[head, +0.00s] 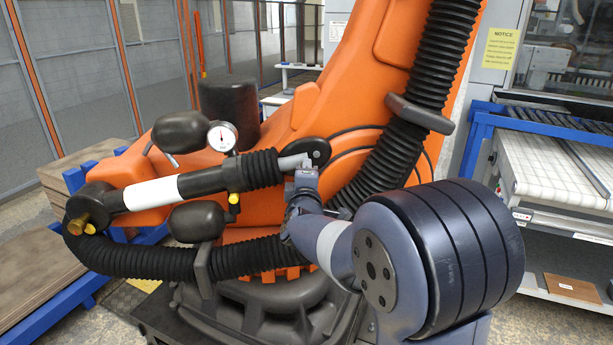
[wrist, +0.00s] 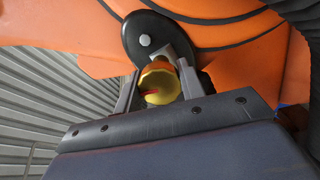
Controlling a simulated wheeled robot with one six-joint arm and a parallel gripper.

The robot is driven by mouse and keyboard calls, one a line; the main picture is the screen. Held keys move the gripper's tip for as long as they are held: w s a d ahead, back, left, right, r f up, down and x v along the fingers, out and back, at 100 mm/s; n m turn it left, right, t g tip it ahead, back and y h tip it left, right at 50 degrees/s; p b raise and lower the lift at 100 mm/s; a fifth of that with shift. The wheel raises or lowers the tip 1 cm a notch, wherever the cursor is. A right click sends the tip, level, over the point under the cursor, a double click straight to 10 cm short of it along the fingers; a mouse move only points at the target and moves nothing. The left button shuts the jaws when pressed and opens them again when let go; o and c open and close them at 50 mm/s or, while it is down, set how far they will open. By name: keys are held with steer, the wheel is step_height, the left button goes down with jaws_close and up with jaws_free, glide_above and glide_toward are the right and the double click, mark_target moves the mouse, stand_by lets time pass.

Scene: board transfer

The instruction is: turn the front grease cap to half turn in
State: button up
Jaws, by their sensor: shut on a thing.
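A brass-yellow grease cap (wrist: 160,84) with a short red mark on its face shows in the wrist view, just below a black round pivot end (wrist: 147,38). The two fingers of my gripper (wrist: 158,72) stand on either side of the cap and are shut on it. In the head view my gripper (head: 304,180) is at the right end of the black and white cylinder (head: 155,192), below the same pivot end. The cap is hidden there behind my gripper and wrist. I cannot read the cap's turn exactly from the red mark.
A large orange robot arm (head: 345,85) fills the middle. A ribbed black hose (head: 150,257) runs below the cylinder and another (head: 440,50) rises at the right. A pressure gauge (head: 222,137) and other brass fittings (head: 76,226) sit left. A conveyor (head: 550,170) stands right.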

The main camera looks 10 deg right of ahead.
steer(key=m, duration=0.8)
steer(key=shift+f+m+g+b, duration=0.1)
steer(key=shift+m+g+b, duration=0.2)
steer(key=m+b, duration=0.1)
steer(key=m, duration=0.3)
steer(key=shift+y+b, duration=0.35)
steer(key=shift+y, duration=0.05)
steer(key=m+b, duration=0.2)
steer(key=m, duration=0.2)
steer(key=shift+f+m+y, duration=0.1)
steer(key=shift+m+y, duration=0.2)
steer(key=m+b, duration=0.3)
steer(key=m, duration=0.1)
steer(key=shift+y, duration=0.3)
steer(key=m+b, duration=0.3)
steer(key=m, duration=0.1)
steer(key=m+b, duration=0.2)
steer(key=m, duration=0.1)
steer(key=shift+m, duration=0.4)
steer(key=shift+m+t+y+b, duration=0.45)
steer(key=shift+m+b, duration=1)
steer(key=shift+m, duration=0.75)
